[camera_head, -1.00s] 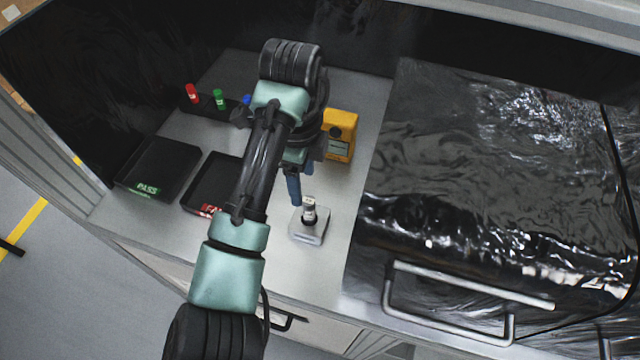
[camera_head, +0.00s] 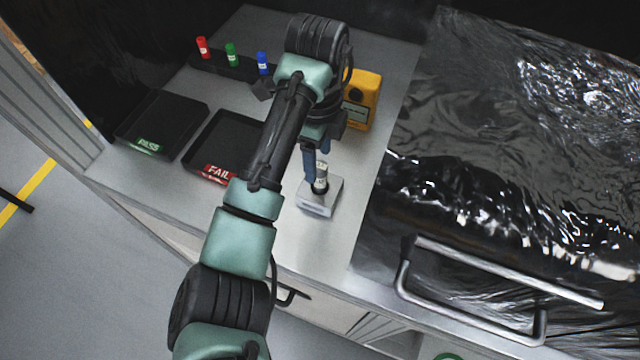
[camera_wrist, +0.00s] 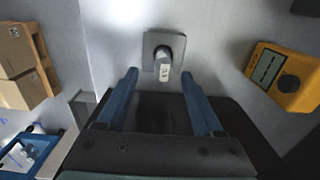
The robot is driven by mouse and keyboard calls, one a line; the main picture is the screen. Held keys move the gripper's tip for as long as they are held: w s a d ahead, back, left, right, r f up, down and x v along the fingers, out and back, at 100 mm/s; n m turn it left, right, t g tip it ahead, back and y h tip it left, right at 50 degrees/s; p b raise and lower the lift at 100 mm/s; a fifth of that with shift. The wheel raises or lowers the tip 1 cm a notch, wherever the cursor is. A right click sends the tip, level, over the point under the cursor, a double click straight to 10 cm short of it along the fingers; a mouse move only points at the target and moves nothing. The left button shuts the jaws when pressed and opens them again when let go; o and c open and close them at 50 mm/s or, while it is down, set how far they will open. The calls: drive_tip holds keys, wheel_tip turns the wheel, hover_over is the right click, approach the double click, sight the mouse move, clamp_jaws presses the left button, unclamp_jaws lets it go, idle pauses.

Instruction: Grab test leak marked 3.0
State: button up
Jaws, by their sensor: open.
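A small grey cylinder with a black lower part and a pale label (camera_head: 321,178) stands upright on a square grey base (camera_head: 318,207). It also shows in the wrist view (camera_wrist: 164,70), just beyond my fingertips and roughly centred between them. The marking on its label is too small to read. My gripper (camera_head: 311,172) has blue fingers, spread apart and empty, beside the cylinder; they also show in the wrist view (camera_wrist: 158,76). Red (camera_head: 203,47), green (camera_head: 232,55) and blue (camera_head: 263,62) labelled cylinders stand in a black rack (camera_head: 216,66); their markings are unreadable.
A yellow device (camera_head: 362,98) stands behind my gripper, to the right. Black trays marked PASS (camera_head: 190,118) and FAIL (camera_head: 195,163) lie to the left. A glossy dark surface with a metal handle (camera_head: 480,270) fills the right. Bare bench lies around the base.

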sight(320, 166)
drive_tip(key=shift+w+d+f+b, duration=0.1)
drive_tip(key=shift+w+f+b, duration=0.05)
drive_tip(key=shift+f+b, duration=1.15)
drive_tip(key=shift+w+d+f+b, duration=0.1)
drive_tip(key=shift+w+f+b, duration=0.05)
drive_tip(key=shift+f+b, duration=1.1)
clamp_jaws()
